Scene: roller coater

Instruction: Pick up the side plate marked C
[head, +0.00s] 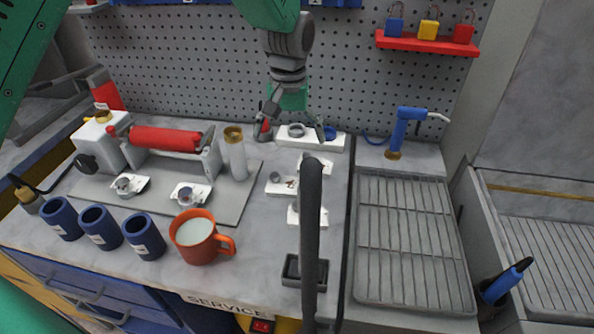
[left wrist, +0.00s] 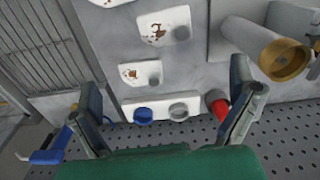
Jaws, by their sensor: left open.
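Small white plates lie on the bench. One is left of the dark bar (head: 281,184), one behind it (head: 326,168), and one is partly hidden by it (head: 294,215). Two more, with grey round parts on them, lie on the grey board at left (head: 143,182) and (head: 201,189). I cannot read a C on any. My left gripper (head: 293,132) is open and empty above the back of the bench, near a long white holder (head: 338,144) with round parts. In the left wrist view two brown-stained plates (left wrist: 178,18) and (left wrist: 130,76) show beyond the fingers (left wrist: 165,85). My right gripper is not in view.
A roller with a red cylinder (head: 165,139), a brass-ended tube (head: 236,155), several blue cups (head: 145,240) and an orange mug (head: 197,240) crowd the left. The dark upright bar (head: 311,230) stands in front of the plates. A ribbed tray (head: 410,240) lies right.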

